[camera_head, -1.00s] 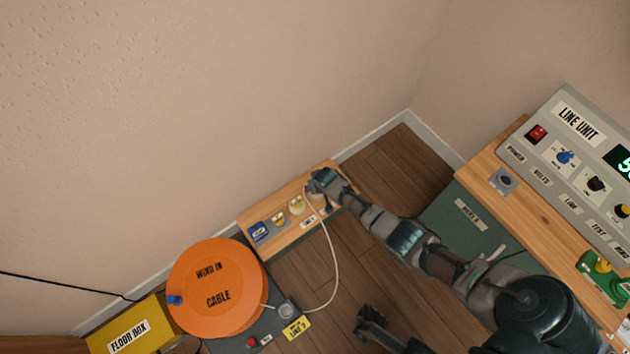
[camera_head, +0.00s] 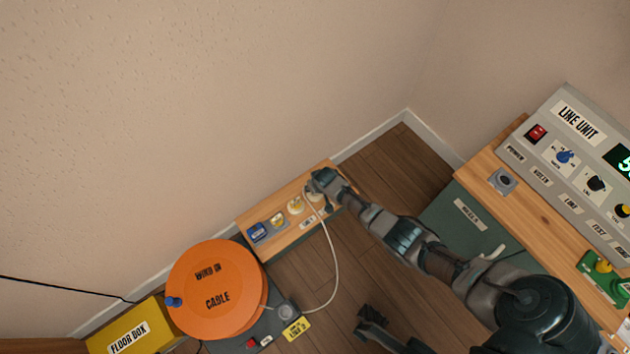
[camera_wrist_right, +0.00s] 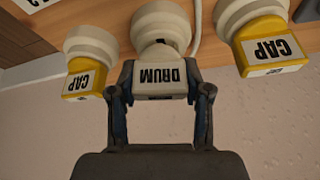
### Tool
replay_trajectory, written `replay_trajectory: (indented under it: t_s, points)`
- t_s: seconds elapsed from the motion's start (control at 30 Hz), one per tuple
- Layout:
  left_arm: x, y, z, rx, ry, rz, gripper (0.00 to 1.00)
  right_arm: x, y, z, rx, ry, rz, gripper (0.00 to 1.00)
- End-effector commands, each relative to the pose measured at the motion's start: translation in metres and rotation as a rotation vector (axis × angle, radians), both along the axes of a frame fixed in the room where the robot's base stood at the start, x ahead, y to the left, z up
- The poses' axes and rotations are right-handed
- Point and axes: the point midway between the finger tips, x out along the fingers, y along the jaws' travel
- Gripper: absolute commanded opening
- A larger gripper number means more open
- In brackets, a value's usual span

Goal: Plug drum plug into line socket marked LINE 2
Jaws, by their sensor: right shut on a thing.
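The white drum plug (camera_wrist_right: 160,76), labelled DRUM, is held between the fingers of my right gripper (camera_wrist_right: 160,96) in the right wrist view. It lines up with a round cream socket (camera_wrist_right: 162,22) between two yellow CAP plugs (camera_wrist_right: 85,80) (camera_wrist_right: 265,50); I cannot tell whether it is fully seated. In the head view my right gripper (camera_head: 322,182) is at the far right end of the wooden socket board (camera_head: 285,240) and hides the plug. A partial label at the wrist view's top left seems to end in 2. My left gripper (camera_head: 368,324) appears open and empty over the floor.
An orange cable drum (camera_head: 217,288) stands left of the board, its white cord (camera_head: 335,270) looping over the floor to the board. A yellow floor box (camera_head: 130,335) is at bottom left. The grey line unit (camera_head: 575,160) sits on a wooden bench at right. The wall rises behind the board.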

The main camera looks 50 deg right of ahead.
Motion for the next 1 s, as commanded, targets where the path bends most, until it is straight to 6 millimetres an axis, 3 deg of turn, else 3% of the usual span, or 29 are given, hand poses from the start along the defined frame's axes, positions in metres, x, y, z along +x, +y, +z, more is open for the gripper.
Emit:
replay_trajectory:
  t_s: [0.37,0.5,0.53,0.63,0.87,0.93,1.0]
  points:
    - [0.001,0.0,-0.002,0.0,0.003,0.0,0.0,-0.001,-0.002,-0.01,-0.003,0.004,-0.001,0.14]
    - [0.001,0.0,-0.003,0.0,0.004,0.0,0.0,-0.002,-0.002,-0.014,-0.003,0.005,-0.001,0.02]
    - [0.001,0.0,-0.003,0.0,0.004,0.0,0.0,-0.002,-0.002,-0.014,-0.003,0.005,-0.001,0.56]
    - [0.001,0.0,-0.003,0.0,0.004,0.0,0.0,-0.002,-0.001,-0.013,-0.003,0.004,-0.001,0.78]
    - [0.001,0.0,-0.002,0.0,0.003,0.0,0.0,-0.001,-0.001,-0.011,-0.003,0.001,0.0,0.78]
    - [0.001,0.0,-0.002,0.0,0.003,0.0,0.0,-0.001,-0.001,-0.011,-0.003,0.001,0.0,0.61]
    - [0.001,0.0,-0.002,0.0,0.003,0.0,0.0,-0.001,-0.001,-0.01,-0.003,0.001,0.0,0.61]
